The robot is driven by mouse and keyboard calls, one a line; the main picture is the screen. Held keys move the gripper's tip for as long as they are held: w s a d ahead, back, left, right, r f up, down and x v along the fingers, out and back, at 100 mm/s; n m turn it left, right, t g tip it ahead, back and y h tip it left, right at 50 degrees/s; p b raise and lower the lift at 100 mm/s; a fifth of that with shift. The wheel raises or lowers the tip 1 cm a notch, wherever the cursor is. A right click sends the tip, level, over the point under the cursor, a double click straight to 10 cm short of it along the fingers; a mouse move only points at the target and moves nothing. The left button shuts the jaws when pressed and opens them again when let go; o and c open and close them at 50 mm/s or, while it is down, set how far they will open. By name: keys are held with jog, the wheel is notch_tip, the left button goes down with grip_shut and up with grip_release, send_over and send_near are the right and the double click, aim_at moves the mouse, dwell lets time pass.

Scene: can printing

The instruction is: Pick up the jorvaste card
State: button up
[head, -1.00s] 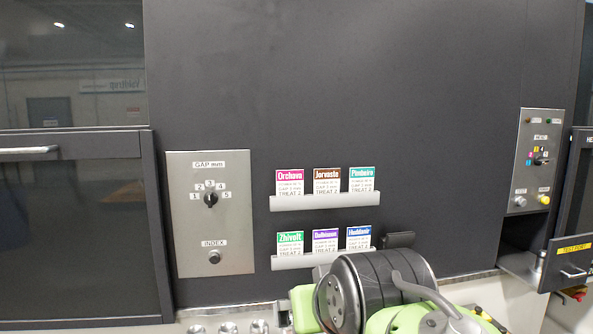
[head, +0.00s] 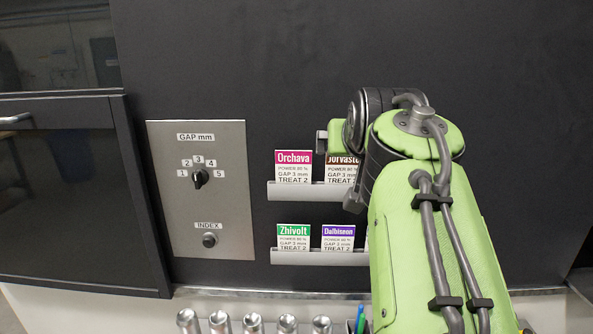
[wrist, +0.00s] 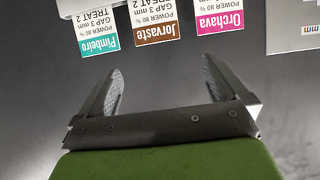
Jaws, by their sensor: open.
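The Jorvaste card (head: 341,170) has a brown header and stands in the upper rack, right of the Orchava card. In the head view my arm covers its right side. In the wrist view the Jorvaste card (wrist: 155,22) appears upside down, between the Pimbeiro and Orchava cards. My gripper (wrist: 160,78) is open and empty. Its two fingers point toward the card row, with the Jorvaste card ahead of the gap between them and not touched. In the head view the fingers are mostly hidden behind my arm.
The Orchava card (head: 294,167) and Pimbeiro card (wrist: 98,30) flank it closely in the upper rack (head: 295,191). Below stand the Zhivolt card (head: 294,238) and Dalbiseon card (head: 338,238). A gap-knob panel (head: 200,235) is at left. Several metal cylinders (head: 253,323) line the bottom.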

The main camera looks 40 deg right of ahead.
aim_at(343, 175)
jog(key=p+x, duration=0.1)
jog(key=x, duration=1)
jog(key=shift+d+f+p, duration=0.2)
jog(key=shift+d+p, duration=0.1)
jog(key=shift+d, duration=0.1)
jog(key=shift+s+a+r, duration=0.1)
jog(key=shift+s+a, duration=0.15)
jog(key=c, duration=1.5)
